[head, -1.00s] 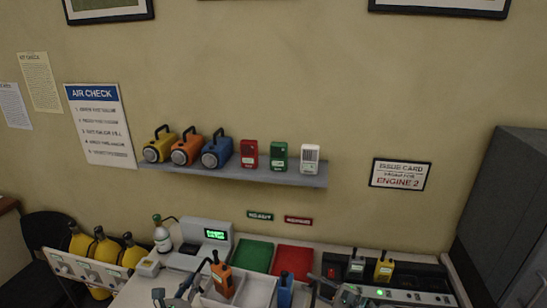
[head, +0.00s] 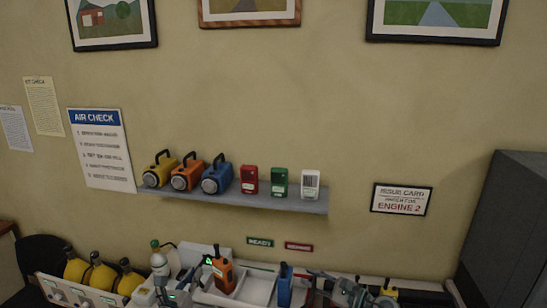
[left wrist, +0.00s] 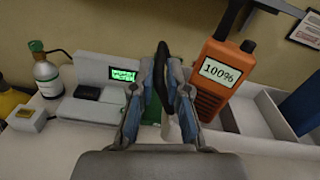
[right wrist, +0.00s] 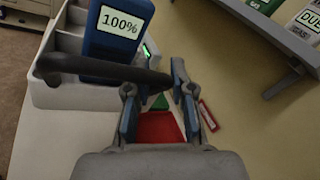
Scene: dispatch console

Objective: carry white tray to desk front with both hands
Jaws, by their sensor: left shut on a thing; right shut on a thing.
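The white tray (head: 262,288) has compartments and dark handles at its ends. An orange radio (head: 222,276) stands in its left part and a blue radio (head: 285,290) in its right part. My left gripper (left wrist: 165,85) is shut on the left handle (left wrist: 161,62). My right gripper (right wrist: 155,92) is shut on the right handle (right wrist: 100,69). The tray's white wall (right wrist: 70,96) also shows in the right wrist view, apart from the red mat (right wrist: 158,128). In the head view the tray's front is cut off by the lower edge.
A gauge unit with green display (left wrist: 122,74) and a small cylinder (left wrist: 46,78) stand left of the tray. Yellow cylinders (head: 100,275) are further left. A charger with a yellow radio (head: 388,288) is at right. A shelf (head: 250,200) holds lamps and small devices above.

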